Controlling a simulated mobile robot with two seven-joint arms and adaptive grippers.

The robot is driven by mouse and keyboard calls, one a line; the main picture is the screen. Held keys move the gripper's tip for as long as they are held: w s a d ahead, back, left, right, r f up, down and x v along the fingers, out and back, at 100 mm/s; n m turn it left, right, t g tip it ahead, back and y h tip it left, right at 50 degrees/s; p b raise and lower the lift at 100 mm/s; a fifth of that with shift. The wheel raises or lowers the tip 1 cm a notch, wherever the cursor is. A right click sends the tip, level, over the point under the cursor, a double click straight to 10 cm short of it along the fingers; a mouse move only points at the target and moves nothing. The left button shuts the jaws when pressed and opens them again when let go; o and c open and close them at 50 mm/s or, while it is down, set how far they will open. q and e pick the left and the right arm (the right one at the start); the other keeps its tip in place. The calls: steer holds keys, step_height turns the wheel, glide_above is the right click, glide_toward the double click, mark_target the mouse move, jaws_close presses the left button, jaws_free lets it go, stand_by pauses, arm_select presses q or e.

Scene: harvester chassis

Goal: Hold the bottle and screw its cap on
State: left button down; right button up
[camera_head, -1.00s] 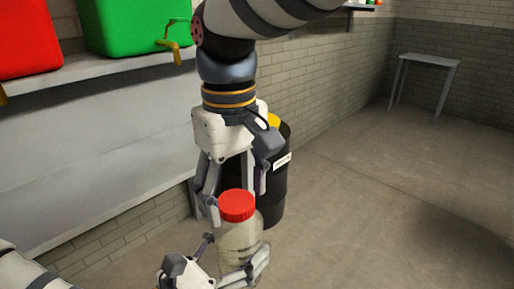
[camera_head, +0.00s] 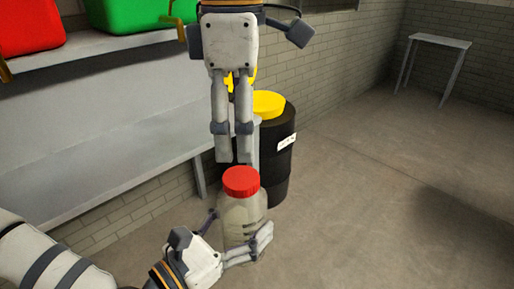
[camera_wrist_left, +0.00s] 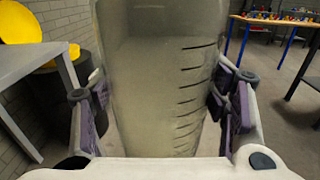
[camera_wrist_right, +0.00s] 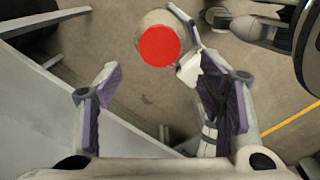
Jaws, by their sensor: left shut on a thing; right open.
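The clear bottle (camera_head: 240,215) stands upright with the red cap (camera_head: 241,181) on its top; I cannot tell how tight it is. My left gripper (camera_head: 250,246) is shut on the bottle's body, low down. In the left wrist view the bottle (camera_wrist_left: 160,85) fills the space between the fingers. My right gripper (camera_head: 233,155) hangs fingers down just above the cap, open and empty. In the right wrist view the cap (camera_wrist_right: 160,46) lies beyond the open fingertips, apart from them, and covers most of the bottle's top.
A black barrel (camera_head: 278,165) with a yellow lid stands close behind the bottle. A grey shelf (camera_head: 120,150) runs along the brick wall at left, with red (camera_head: 28,25) and green (camera_head: 125,12) bins above. A small grey table (camera_head: 436,42) stands far right. The floor at right is clear.

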mark_target(241, 177)
stand_by(0.3)
step_height(241, 177, down, 8)
steer(key=shift+r, duration=0.1)
stand_by(0.3)
steer(key=c, duration=1.3)
steer(key=shift+o, duration=0.2)
steer(key=m, duration=0.3)
steer(key=shift+m, duration=0.3)
steer(key=m, duration=0.5)
steer(key=o, duration=1.4)
